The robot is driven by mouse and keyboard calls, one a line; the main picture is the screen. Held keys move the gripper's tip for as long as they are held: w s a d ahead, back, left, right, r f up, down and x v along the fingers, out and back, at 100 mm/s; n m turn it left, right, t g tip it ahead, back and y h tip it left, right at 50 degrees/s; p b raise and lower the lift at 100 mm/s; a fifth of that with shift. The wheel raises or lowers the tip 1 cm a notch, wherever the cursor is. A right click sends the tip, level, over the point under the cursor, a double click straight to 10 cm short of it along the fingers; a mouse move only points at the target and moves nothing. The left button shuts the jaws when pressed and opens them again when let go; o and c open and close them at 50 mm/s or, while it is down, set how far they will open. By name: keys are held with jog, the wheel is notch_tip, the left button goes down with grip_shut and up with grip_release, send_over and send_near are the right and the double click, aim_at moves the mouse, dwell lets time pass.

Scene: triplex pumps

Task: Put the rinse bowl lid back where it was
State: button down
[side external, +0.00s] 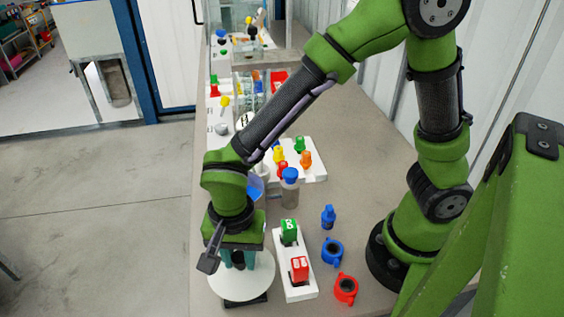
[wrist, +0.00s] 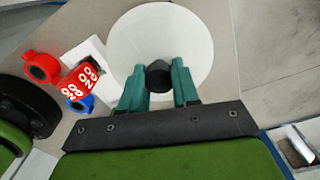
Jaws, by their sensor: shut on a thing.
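The rinse bowl lid is a wide white disc (side external: 235,285) with a dark knob at its centre, near the front left edge of the table. It also fills the top middle of the wrist view (wrist: 140,35). My gripper (side external: 238,262) points down over it. In the wrist view its green fingers (wrist: 157,78) are shut on the dark knob (wrist: 158,73). A dark base (side external: 258,301) shows partly under the disc's front edge. The disc looks level. I cannot tell whether it rests on anything, and no rinse bowl is clearly visible.
A white holder (side external: 296,284) with green and red marked blocks stands close right of the lid. A blue ring part (side external: 332,251), a red ring part (side external: 345,289) and a blue-capped bottle (side external: 290,187) stand nearby. The table's left edge is close to the lid.

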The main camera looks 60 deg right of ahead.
aim_at(239, 255)
jog(key=shift+f, duration=0.45)
jog(key=shift+f, duration=0.6)
jog(key=c, duration=0.8)
grip_release()
jog(key=shift+r, duration=0.15)
notch_tip(239, 255, up, 12)
jog(key=r, duration=0.1)
jog(key=d+r+n+t, duration=0.2)
jog(key=d, duration=0.4)
jog(key=s+d+r+n+t+y, duration=0.1)
jog(key=d+r+n+t, duration=0.1)
jog(key=d, duration=0.4)
jog(key=s+d+r+n+t+y, duration=0.1)
jog(key=d+r+n+t, duration=0.2)
jog(key=d, duration=0.4)
jog(key=shift+d+r+n, duration=0.1)
jog(key=shift+n, duration=0.4)
